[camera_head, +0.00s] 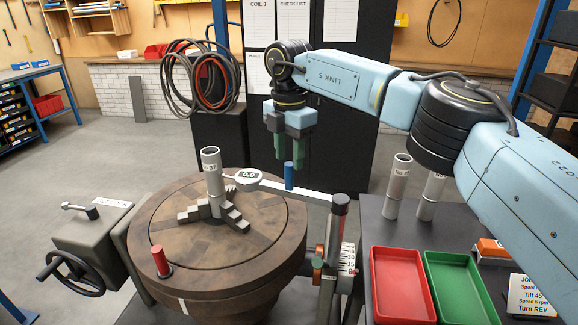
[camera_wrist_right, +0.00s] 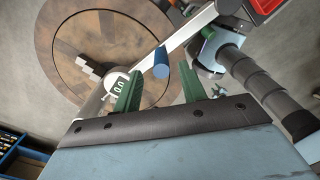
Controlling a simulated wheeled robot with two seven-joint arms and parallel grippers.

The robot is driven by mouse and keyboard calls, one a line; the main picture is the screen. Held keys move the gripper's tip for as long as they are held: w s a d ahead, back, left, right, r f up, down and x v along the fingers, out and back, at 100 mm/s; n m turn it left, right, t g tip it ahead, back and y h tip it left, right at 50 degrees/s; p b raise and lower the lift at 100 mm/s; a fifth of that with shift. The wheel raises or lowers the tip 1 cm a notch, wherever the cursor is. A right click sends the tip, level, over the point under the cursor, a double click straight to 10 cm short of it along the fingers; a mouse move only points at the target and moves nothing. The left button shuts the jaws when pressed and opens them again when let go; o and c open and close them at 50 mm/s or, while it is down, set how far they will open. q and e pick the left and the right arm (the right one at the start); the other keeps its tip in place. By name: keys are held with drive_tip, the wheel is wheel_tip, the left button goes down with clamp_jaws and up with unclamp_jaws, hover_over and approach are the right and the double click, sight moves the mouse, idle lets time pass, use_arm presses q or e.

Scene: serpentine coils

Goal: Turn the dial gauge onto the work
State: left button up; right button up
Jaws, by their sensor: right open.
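The dial gauge (camera_head: 247,177) reads 0.0 and sits at the left end of a pale swing arm (camera_head: 305,192), just right of the upright grey tube (camera_head: 211,172) in the turntable's chuck. I cannot tell if its tip touches the tube. A blue peg (camera_head: 289,177) stands up from the swing arm. My right gripper (camera_head: 291,167) points down just above the blue peg, open, its green fingers empty. In the wrist view the peg (camera_wrist_right: 160,63) shows between and beyond the fingertips (camera_wrist_right: 162,82), with the gauge (camera_wrist_right: 116,85) beside the left finger. My left gripper is out of view.
The swing arm joins a post (camera_head: 337,215) with a graduated scale at the right of the round turntable (camera_head: 170,234). A red pin (camera_head: 160,261) stands on its rim. Grey tubes (camera_head: 398,188), a red tray (camera_head: 403,285) and a green tray (camera_head: 460,288) occupy the right bench.

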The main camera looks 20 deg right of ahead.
wheel_tip(320, 180, up, 10)
drive_tip(key=shift+f+p, duration=0.15)
drive_tip(key=shift+p, duration=0.15)
